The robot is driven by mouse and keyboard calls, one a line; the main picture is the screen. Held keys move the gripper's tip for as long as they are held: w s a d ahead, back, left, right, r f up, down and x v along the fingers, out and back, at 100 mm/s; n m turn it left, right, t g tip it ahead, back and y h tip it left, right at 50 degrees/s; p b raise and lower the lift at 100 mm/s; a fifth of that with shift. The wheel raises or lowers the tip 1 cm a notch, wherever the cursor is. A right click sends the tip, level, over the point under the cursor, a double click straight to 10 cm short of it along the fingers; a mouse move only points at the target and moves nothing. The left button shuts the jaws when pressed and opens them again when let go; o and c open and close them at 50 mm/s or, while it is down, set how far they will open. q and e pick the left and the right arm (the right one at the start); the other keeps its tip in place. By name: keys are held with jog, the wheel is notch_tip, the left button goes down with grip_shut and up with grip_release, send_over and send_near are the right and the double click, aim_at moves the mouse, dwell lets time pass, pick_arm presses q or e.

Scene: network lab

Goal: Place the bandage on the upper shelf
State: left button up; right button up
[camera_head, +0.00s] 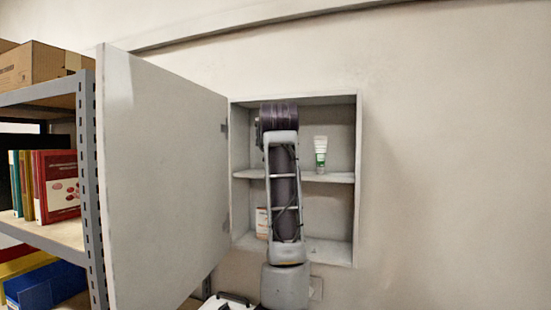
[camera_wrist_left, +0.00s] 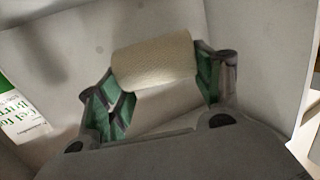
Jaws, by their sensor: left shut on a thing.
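A beige bandage roll (camera_wrist_left: 152,62) sits between the fingers of my left gripper (camera_wrist_left: 156,70) in the left wrist view. The gripper is shut on it. In the head view my left arm reaches up into the open wall cabinet (camera_head: 358,180) at the upper shelf (camera_head: 335,178); the arm hides the bandage and fingers there. A white and green tube (camera_head: 321,152) stands on that shelf, right of my arm. A white package with green print (camera_wrist_left: 18,108) shows at the left edge of the wrist view. I cannot tell whether the bandage touches the shelf. My right gripper is not in view.
The cabinet door (camera_head: 160,175) stands open to the left. A small white and orange box (camera_head: 262,222) is in the lower compartment, partly behind my arm. A rack (camera_head: 88,170) with books and a cardboard box is at the far left.

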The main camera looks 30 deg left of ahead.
pick_arm(q)
jog(key=shift+f, duration=1.2)
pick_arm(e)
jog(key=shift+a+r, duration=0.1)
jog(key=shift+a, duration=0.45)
pick_arm(q)
jog(key=shift+f, duration=0.1)
jog(key=shift+f, duration=1.2)
jog(key=shift+w+f+p, duration=0.15)
jog(key=shift+f+p, duration=0.25)
jog(key=shift+p, duration=0.1)
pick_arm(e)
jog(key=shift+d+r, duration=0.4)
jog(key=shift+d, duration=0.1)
pick_arm(q)
jog(key=shift+f, duration=0.2)
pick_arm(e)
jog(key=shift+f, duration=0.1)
